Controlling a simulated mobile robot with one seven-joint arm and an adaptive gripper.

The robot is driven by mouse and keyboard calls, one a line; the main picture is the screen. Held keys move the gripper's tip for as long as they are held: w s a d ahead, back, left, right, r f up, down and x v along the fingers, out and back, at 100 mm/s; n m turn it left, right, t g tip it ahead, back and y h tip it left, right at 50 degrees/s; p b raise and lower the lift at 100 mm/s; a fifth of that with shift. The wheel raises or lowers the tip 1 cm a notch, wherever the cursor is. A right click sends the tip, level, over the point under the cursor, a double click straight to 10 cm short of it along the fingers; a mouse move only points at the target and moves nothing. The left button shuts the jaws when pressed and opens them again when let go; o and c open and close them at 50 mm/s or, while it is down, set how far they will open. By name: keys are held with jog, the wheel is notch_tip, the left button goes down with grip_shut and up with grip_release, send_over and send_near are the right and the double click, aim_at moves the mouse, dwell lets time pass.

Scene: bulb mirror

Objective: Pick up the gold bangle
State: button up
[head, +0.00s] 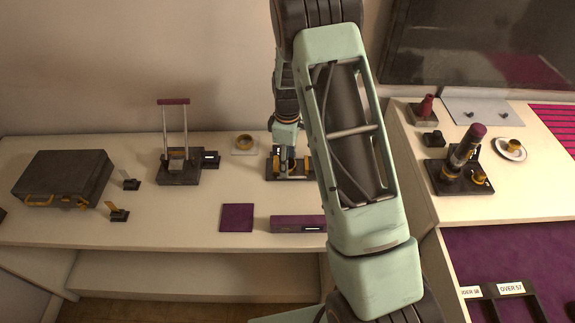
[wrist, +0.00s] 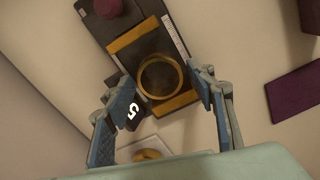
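A thin gold hoop, which looks like the gold bangle (wrist: 141,88), shows in the wrist view on a dark board (wrist: 122,27) with gold strips. My gripper (wrist: 166,98) is open, with its blue-padded fingertips on either side of the hoop and apart from it. In the head view my gripper (head: 287,160) is low over the dark board (head: 271,171), and the hoop cannot be made out there. A second gold ring-like thing (head: 244,142) lies on a pale square to the left; it also shows at the bottom of the wrist view (wrist: 147,155).
A dark stand with two posts (head: 178,180) and a dark case (head: 63,178) stand to the left. A purple square (head: 237,217) and a purple bar (head: 290,223) lie in front.

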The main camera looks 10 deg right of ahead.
jog(key=c, duration=0.9)
jog(key=shift+r, duration=0.1)
